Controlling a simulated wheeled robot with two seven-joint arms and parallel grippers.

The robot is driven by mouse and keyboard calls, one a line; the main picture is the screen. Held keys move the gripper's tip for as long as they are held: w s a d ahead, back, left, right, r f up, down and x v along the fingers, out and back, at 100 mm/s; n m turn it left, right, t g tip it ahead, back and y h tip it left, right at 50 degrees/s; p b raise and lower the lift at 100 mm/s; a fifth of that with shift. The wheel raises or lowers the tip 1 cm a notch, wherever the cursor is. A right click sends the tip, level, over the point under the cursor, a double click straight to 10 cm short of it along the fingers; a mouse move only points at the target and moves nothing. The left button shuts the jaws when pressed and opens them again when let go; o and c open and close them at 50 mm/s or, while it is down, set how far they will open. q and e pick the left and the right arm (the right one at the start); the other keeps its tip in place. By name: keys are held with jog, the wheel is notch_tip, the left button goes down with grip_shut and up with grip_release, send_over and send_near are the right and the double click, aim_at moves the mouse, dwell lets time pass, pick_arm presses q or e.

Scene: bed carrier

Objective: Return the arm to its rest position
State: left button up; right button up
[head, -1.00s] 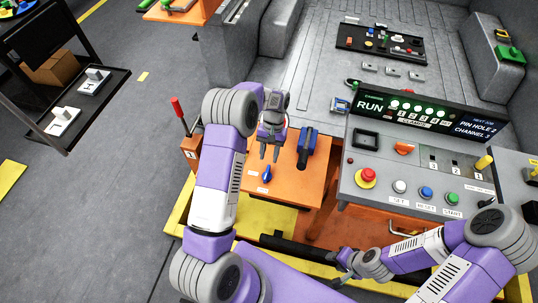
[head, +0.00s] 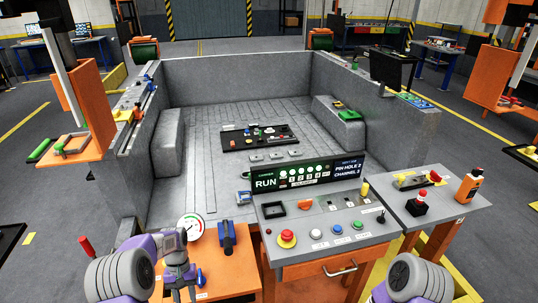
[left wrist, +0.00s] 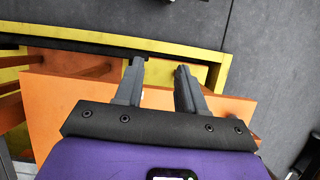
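My left gripper (head: 182,292) hangs at the front of the orange side table, its two dark fingers pointing down. In the left wrist view the fingers (left wrist: 160,80) stand apart with nothing between them, so it is open and empty. The orange table top (head: 235,268) lies under and beside it. A blue knob (head: 201,276) is just right of the fingers. My right arm shows only as a grey and purple link (head: 413,280) at the bottom right; its gripper is out of view.
A blue clamp-like part (head: 227,236) and a round gauge (head: 190,228) stand near the left gripper. A red-handled lever (head: 86,245) is to its left. The control console (head: 325,225) stands to the right. The grey machine bed (head: 200,175) lies beyond.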

pick_arm(q)
jog(key=s+d+f+t+h, duration=0.2)
jog(key=s+d+f+t, duration=0.1)
jog(key=s+d+f, duration=0.8)
jog(key=s+d+f+t+h, duration=0.1)
jog(key=s+d+t, duration=0.1)
jog(key=s+d, duration=0.3)
jog(key=s, duration=0.3)
jog(key=shift+s+d, duration=0.25)
jog(key=shift+d, duration=0.1)
pick_arm(e)
jog(key=shift+w, duration=0.1)
pick_arm(q)
jog(key=shift+f, duration=0.1)
dwell(2.1)
